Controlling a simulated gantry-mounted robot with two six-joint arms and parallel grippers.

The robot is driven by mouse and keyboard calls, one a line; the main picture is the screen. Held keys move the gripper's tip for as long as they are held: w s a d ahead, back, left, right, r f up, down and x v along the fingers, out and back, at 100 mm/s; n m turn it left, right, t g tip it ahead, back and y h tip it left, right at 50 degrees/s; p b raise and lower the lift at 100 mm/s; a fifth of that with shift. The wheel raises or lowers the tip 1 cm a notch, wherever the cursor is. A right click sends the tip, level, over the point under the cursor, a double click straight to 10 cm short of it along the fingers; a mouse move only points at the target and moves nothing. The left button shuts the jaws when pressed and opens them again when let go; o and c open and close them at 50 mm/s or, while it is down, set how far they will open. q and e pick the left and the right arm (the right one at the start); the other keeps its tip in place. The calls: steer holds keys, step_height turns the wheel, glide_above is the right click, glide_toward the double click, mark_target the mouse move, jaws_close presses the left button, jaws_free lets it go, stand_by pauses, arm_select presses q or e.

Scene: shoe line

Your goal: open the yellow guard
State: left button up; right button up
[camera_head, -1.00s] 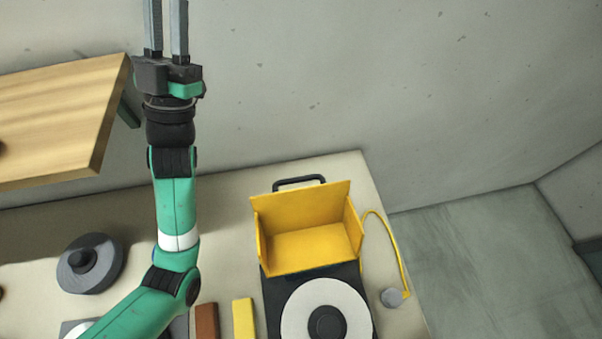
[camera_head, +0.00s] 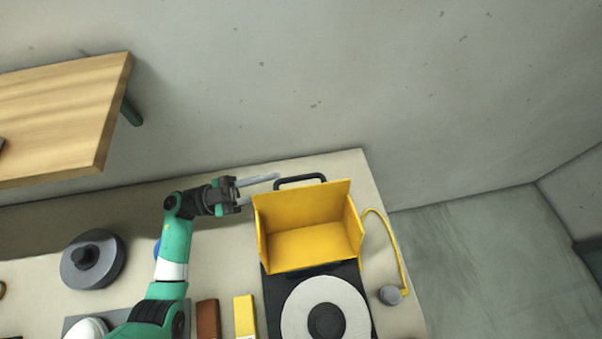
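The yellow guard (camera_head: 306,243) is a box-like cover with side walls, tilted up at the back of a black machine with a pale round disc (camera_head: 325,312). A black handle (camera_head: 300,179) shows at the guard's far side. My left gripper (camera_head: 262,189) points right at the guard's far left corner. Its two fingers are apart, one reaching toward the handle and the other beside the guard's left wall. Nothing shows between them, and I cannot tell whether a finger touches the guard. My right gripper is not in view.
A wooden shelf (camera_head: 60,115) juts out at upper left. A grey round weight (camera_head: 92,262) lies on the table, with a brown block (camera_head: 207,319) and a yellow block (camera_head: 244,317) left of the machine. A yellow cable (camera_head: 395,243) runs to a grey knob (camera_head: 391,295) at right.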

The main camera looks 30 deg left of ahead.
mark_target(293, 180)
arm_select(q)
steer(key=x, duration=0.7)
steer(key=shift+d+r, duration=0.1)
jaws_close()
stand_by(1.1)
